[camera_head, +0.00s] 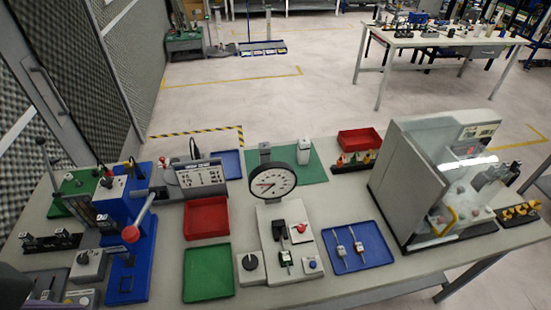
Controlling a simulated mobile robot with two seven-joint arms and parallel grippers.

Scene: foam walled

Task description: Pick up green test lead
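I cannot make out a green test lead for certain. A dark rack (50,241) at the left holds a few small pieces, whose kind I cannot tell. Neither of my grippers shows clearly; a dark shape at the lower left corner is cut off by the frame.
A dial gauge (272,181) stands on a pale base mid-bench. A blue press with a red-knobbed lever (131,233) stands left. A large clear-fronted cabinet (410,180) blocks the right. A small red bin (360,139) sits at the back. Open floor lies beyond the bench.

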